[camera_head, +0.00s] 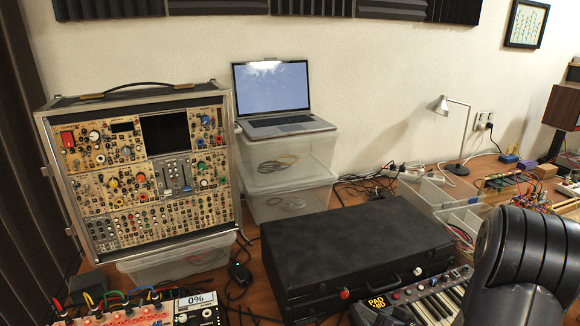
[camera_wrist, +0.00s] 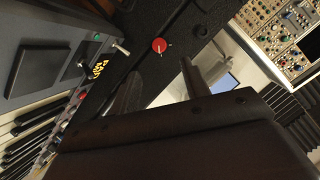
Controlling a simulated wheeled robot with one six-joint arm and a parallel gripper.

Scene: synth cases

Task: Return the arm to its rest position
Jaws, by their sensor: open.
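My arm (camera_head: 525,260) shows as a dark, ribbed link at the right edge of the head view, in front of the bench. Its gripper is hidden or outside that view. In the wrist view my gripper (camera_wrist: 161,70) has its two fingers apart, with nothing held between them. Beyond the fingers lie the closed black case (camera_wrist: 175,25) and a red knob (camera_wrist: 159,45) on its front. The fingers look apart from the case, but the distance is hard to tell.
The black case (camera_head: 350,250) lies on the wooden bench beside a keyboard (camera_head: 435,302). A modular synth (camera_head: 140,175) stands left. A laptop (camera_head: 275,95) rests on stacked clear bins (camera_head: 285,160). A lamp (camera_head: 466,135), trays and cables sit at the right. Open air lies above the case.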

